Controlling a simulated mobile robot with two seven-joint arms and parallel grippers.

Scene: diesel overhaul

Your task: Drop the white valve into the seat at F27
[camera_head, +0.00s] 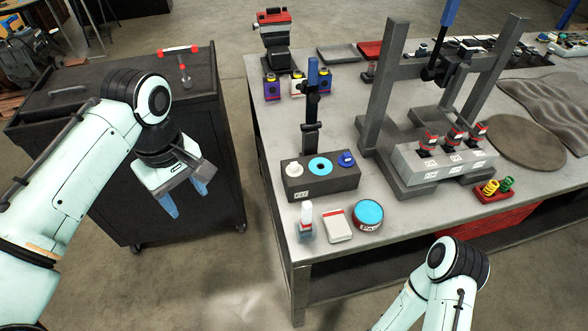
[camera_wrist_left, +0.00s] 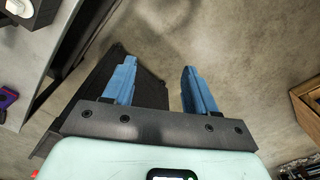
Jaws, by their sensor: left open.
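A white round piece (camera_head: 294,169), which may be the white valve, sits at the left end of a dark block (camera_head: 330,186) on the table. A light blue ring and a blue piece sit beside it in the same block. Small labels mark the block's front and a grey block (camera_head: 445,168) farther right; I cannot read F27 on either.
A dark cart (camera_head: 190,110) stands left of the metal table (camera_head: 262,165). A bottle (camera_head: 306,222), a white box (camera_head: 338,226) and a round tin (camera_head: 367,214) stand in front of the dark block. A grey press frame (camera_head: 384,90) rises behind the grey block.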

